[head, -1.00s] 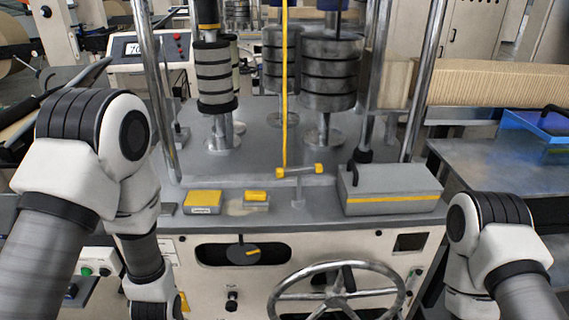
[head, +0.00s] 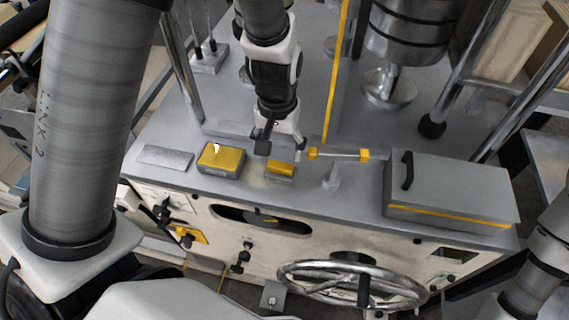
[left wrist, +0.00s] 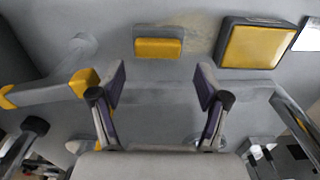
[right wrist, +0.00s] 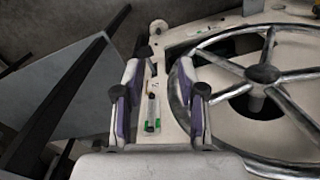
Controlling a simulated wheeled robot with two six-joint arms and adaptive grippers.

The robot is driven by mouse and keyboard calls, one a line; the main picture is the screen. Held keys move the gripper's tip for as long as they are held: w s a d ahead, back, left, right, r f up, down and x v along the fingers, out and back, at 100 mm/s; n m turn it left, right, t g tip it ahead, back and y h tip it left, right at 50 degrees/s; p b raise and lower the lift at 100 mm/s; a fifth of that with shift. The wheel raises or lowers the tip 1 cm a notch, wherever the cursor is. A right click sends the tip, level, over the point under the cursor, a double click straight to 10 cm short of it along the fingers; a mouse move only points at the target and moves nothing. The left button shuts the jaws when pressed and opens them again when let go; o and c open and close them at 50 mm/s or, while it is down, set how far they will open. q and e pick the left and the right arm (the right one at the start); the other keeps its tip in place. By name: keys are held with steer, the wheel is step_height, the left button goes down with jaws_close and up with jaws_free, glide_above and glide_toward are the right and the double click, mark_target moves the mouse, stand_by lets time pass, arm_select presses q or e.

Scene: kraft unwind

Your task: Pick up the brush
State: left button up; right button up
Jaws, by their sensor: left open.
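The brush seems to be the small grey block with a yellow top (head: 281,170) on the grey machine deck, with a dusty tan patch beside it. In the left wrist view the brush (left wrist: 158,46) lies ahead of the fingertips, centred between them. My left gripper (head: 281,150) is open and empty, pointing down just behind the brush, not around it; contact cannot be told. It also shows open in the left wrist view (left wrist: 161,85). My right gripper (right wrist: 162,98) is open and empty beside the handwheel in the right wrist view.
A larger yellow-topped block (head: 221,158) sits left of the brush. A yellow-ended bar on a post (head: 338,154) stands to the right, then a grey box with a handle (head: 450,190). A spoked handwheel (head: 352,284) is on the front.

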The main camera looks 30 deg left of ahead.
mark_target(281, 164)
arm_select(q)
step_height(281, 164, down, 5)
steer(key=shift+w+d+r+p, duration=0.1)
steer(key=shift+d+r+p, duration=0.05)
steer(key=shift+p, duration=0.15)
steer(key=shift+w+f, duration=0.2)
steer(key=shift+f, duration=0.2)
steer(key=shift+s+r, duration=0.1)
steer(key=shift+s, duration=0.2)
steer(key=c, duration=0.5)
steer(key=shift+r, duration=0.1)
steer(key=c, duration=0.5)
steer(key=shift+o, duration=0.2)
